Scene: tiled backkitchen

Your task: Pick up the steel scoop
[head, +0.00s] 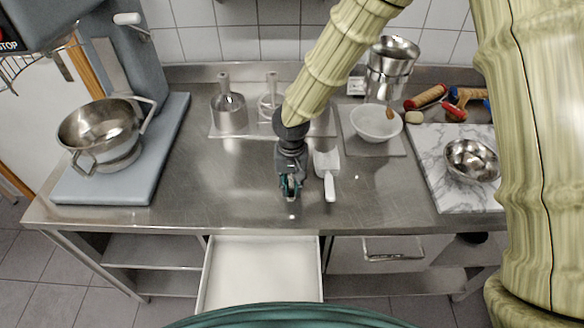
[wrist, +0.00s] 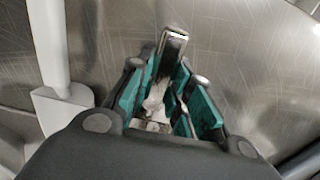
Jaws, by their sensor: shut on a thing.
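My gripper (head: 290,193) is low over the steel counter, near its front edge. In the wrist view its teal-padded fingers (wrist: 168,95) are closed around a narrow shiny metal piece (wrist: 174,45), which I take to be the handle of the steel scoop. The end of this piece sticks out beyond the fingers. The rest of the scoop is hidden by my gripper, and in the head view I cannot make it out. I cannot tell whether it still touches the counter.
A white scraper-like tool (head: 328,175) lies close to the right of my gripper; it also shows in the wrist view (wrist: 52,50). An open white drawer (head: 262,275) is below. A white bowl (head: 375,124) and a marble board (head: 438,160) are to the right. The counter's left-middle is clear.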

